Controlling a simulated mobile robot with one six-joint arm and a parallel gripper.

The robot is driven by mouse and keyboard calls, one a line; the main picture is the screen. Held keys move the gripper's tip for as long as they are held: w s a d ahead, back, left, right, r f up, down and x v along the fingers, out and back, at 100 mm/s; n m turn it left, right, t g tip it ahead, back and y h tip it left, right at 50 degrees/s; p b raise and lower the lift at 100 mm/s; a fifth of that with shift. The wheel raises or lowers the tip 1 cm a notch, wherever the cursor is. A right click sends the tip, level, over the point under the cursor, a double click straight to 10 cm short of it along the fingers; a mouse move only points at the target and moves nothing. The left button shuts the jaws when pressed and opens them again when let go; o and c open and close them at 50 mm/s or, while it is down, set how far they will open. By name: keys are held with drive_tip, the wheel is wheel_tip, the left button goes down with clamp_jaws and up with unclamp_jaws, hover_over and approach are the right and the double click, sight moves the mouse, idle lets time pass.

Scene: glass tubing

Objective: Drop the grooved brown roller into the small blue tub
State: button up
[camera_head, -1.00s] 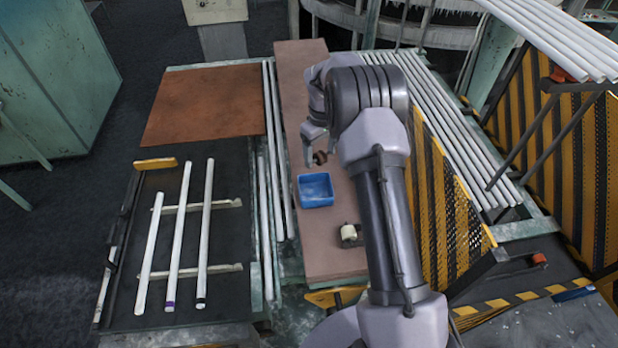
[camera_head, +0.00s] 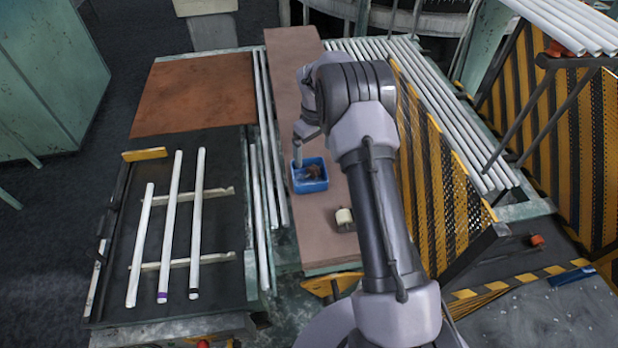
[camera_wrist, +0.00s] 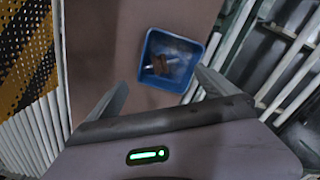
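The small blue tub (camera_head: 310,186) stands on the long brown board, and it also shows in the wrist view (camera_wrist: 148,88). The grooved brown roller (camera_wrist: 158,65) is inside the tub's outline, seen from above, and looks to be lying in it. In the head view the roller (camera_head: 313,172) shows within the tub's rim. My gripper (camera_wrist: 162,78) is open above the tub, its fingers wide apart with nothing between them. In the head view one finger (camera_head: 297,152) shows at the tub's back left; the other is mostly hidden.
A small cream-coloured roller (camera_head: 344,218) sits on the brown board (camera_head: 318,240) in front of the tub. Long glass tubes lie along both sides of the board. A yellow-black mesh guard (camera_head: 435,165) stands to the right. The board's front part is mostly clear.

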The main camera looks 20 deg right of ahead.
wheel_tip(320, 180, up, 17)
drive_tip(key=shift+r, duration=0.2)
idle(0.4)
drive_tip(key=s+a+f+m+t+b, duration=0.25)
drive_tip(key=s+a+b, duration=0.35)
drive_tip(key=s+b, duration=0.35)
drive_tip(key=s+a+f+m+t+b, duration=0.1)
drive_tip(key=s+a+f+m+b, duration=0.15)
drive_tip(key=s+a+b, duration=0.5)
drive_tip(key=s+a+f+m+t+y+b, duration=0.2)
drive_tip(key=s+f+m+b, duration=0.1)
drive_tip(key=s+f+b, duration=1.1)
drive_tip(key=s+f, duration=0.2)
drive_tip(key=s, duration=0.2)
drive_tip(key=shift+a, duration=0.35)
